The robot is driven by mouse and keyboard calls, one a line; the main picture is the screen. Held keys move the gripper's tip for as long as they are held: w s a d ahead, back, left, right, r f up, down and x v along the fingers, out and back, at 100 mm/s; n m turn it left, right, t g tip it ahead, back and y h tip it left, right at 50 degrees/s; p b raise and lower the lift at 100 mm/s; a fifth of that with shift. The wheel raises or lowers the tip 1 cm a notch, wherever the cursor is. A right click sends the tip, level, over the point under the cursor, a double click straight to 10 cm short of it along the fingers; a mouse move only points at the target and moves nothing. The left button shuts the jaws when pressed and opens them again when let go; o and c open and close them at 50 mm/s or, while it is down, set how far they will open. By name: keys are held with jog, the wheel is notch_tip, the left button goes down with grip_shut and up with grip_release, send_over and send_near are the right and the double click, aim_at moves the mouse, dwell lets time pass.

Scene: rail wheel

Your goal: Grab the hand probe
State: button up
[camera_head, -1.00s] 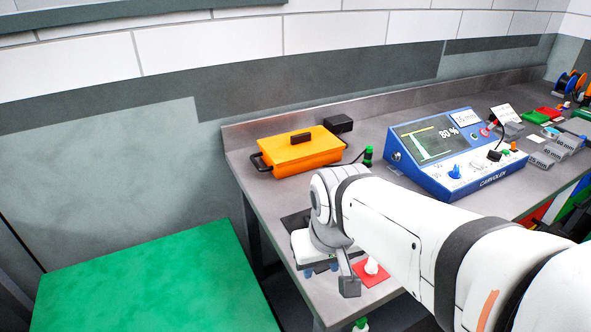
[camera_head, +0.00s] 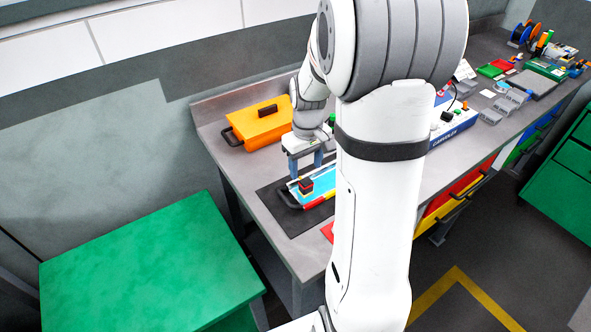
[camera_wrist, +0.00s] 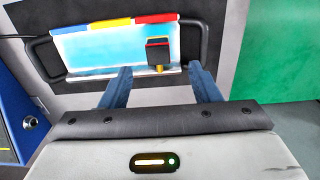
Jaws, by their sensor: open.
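A small black block with a red band, seemingly the hand probe (camera_head: 305,186), stands on a light-blue tray (camera_head: 327,181) with dark handles. In the wrist view the probe (camera_wrist: 158,50) shows an orange-yellow lower tip and stands near the tray's near edge (camera_wrist: 90,69). My gripper (camera_head: 306,168) is just above and behind the tray in the head view. In the wrist view its two blue fingers (camera_wrist: 161,80) are spread, with the probe ahead of the gap between them. Nothing is held. My arm hides part of the tray in the head view.
The tray lies on a dark mat (camera_head: 272,203) on the grey bench. An orange case (camera_head: 262,127) stands behind it. A blue instrument (camera_head: 455,122) stands to the right, partly behind my arm. A green-topped surface (camera_head: 150,265) is at the left.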

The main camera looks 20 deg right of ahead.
aim_at(306, 181)
jog(key=shift+d+f+p, duration=0.1)
jog(key=shift+f+p, duration=0.9)
jog(key=shift+f, duration=3)
jog(key=shift+c, duration=0.4)
jog(key=c, duration=1)
jog(key=shift+r, duration=0.15)
